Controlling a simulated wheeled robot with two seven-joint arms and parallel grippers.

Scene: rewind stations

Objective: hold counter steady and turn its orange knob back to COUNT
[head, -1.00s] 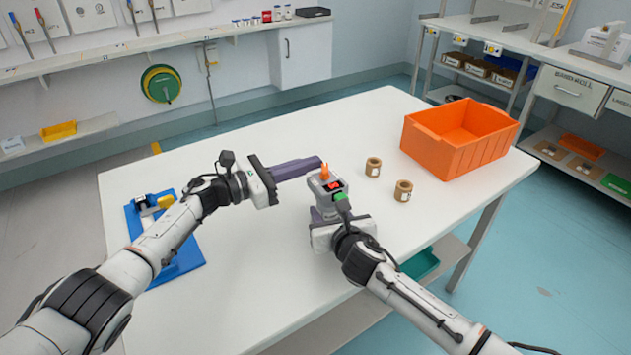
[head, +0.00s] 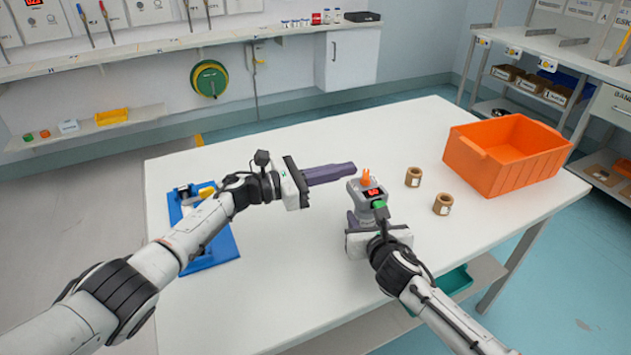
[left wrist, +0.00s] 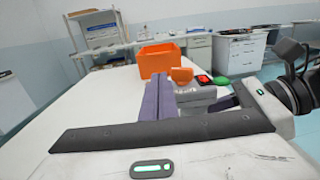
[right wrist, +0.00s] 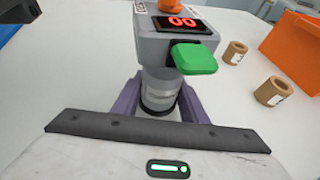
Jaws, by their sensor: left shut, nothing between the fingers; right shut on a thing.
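The counter (head: 362,196) stands upright on the white table, a grey body with a red display, a green lever and an orange knob (head: 366,177) on top. In the right wrist view the counter (right wrist: 160,45) shows its display, reading what looks like 00, and the green lever (right wrist: 195,58). My right gripper (right wrist: 160,98) is shut around the counter's lower neck. My left gripper (head: 352,169) is shut and empty, its fingers pointing right, just left of the orange knob and apart from it. In the left wrist view the orange knob (left wrist: 182,74) shows beyond the fingers.
Two brown rolls (head: 413,177) (head: 442,204) stand right of the counter. An orange bin (head: 482,165) is at the table's right. A blue tray (head: 215,245) with small parts lies at the left, below my left arm. The front middle of the table is clear.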

